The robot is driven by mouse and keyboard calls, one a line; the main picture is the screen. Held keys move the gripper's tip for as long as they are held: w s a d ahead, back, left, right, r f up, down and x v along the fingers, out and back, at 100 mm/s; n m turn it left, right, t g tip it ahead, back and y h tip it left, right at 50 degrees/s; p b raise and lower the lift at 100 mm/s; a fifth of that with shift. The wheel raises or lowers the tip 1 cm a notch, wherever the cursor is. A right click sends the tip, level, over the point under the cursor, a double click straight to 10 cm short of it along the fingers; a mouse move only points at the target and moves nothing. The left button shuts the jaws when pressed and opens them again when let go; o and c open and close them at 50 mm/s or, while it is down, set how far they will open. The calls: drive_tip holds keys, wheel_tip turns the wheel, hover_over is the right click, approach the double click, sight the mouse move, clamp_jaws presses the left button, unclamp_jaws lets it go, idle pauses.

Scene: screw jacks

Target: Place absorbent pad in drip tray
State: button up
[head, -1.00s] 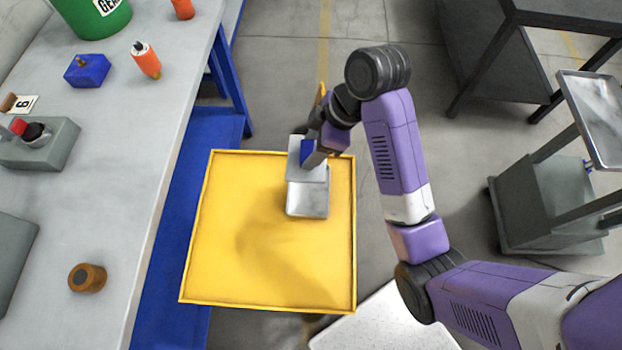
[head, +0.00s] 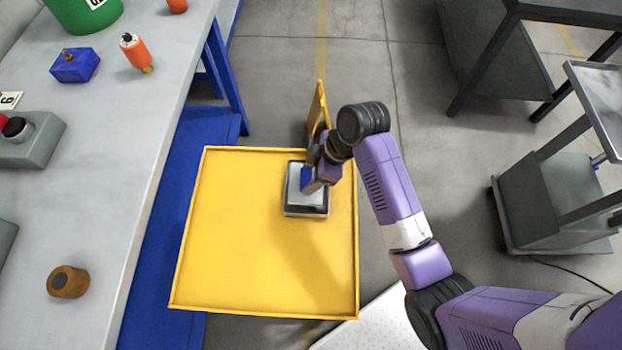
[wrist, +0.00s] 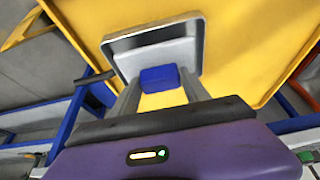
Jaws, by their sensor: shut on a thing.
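The drip tray (head: 304,213) is a small metal tray with a raised rim, on the yellow cart top. It also shows in the wrist view (wrist: 118,42). The absorbent pad (head: 300,198) is a pale grey-white slab with a blue block on it; it also shows in the wrist view (wrist: 160,56). My gripper (head: 309,183) is shut on the pad by its blue block (wrist: 158,78). The pad lies over the tray, within its outline in the head view. I cannot tell whether it touches the tray floor. My gripper hides part of the pad.
The yellow cart top (head: 255,260) has a low raised lip and is otherwise clear. A grey trolley (head: 560,205) stands at right.

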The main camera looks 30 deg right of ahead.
drive_tip(key=shift+f, duration=1.5)
drive_tip(key=shift+f, duration=0.15)
drive_tip(key=o, duration=1.2)
